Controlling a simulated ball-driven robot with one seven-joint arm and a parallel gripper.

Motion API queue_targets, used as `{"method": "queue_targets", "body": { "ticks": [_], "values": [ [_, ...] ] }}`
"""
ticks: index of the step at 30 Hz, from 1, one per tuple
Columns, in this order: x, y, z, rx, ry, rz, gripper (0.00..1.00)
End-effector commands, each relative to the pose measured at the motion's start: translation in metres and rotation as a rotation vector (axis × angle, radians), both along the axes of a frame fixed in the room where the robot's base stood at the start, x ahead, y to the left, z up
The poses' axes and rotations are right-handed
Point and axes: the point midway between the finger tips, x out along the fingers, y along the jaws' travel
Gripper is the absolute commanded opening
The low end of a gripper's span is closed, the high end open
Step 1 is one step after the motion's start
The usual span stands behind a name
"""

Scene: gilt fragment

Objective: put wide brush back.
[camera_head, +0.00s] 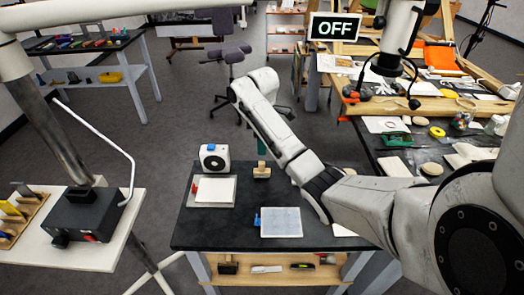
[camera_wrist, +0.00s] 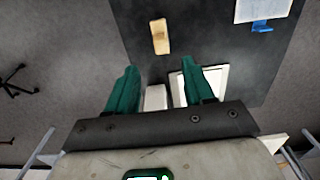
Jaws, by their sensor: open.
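A tan wooden piece (camera_head: 262,171) stands near the far edge of the dark worktable (camera_head: 240,215). It may be the wide brush, but its bristles cannot be made out. In the wrist view the tan piece (camera_wrist: 160,37) lies ahead of my fingertips, apart from them. On the shelf under the table a dark, brush-like tool (camera_head: 227,266) also shows; I cannot tell which is the wide brush. My gripper (camera_wrist: 160,65) has green fingers spread apart with nothing between them. In the head view one green finger (camera_head: 262,146) shows beyond the table's far edge; the rest is hidden by my arm.
A white device with a dial (camera_head: 214,157) and a white pad (camera_head: 212,191) are left of the tan piece. A pale sheet (camera_head: 281,222) with a blue item lies nearer. A black box (camera_head: 85,213) stands on the left table. A cluttered bench (camera_head: 410,140) is at right.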

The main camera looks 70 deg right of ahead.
Motion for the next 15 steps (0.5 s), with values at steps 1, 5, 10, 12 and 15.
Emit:
{"method": "queue_targets", "body": {
  "ticks": [1,5,10,12,15],
  "values": [
    [0.0,0.0,0.005,0.001,0.0,0.0,0.52],
    [-0.001,0.0,0.008,0.001,0.002,-0.001,0.52],
    [0.008,0.018,-0.001,0.011,-0.012,0.003,0.52],
    [0.019,0.046,-0.014,0.024,-0.029,-0.001,0.52],
    [0.035,0.105,-0.039,0.054,-0.063,-0.022,0.52]
  ]
}}
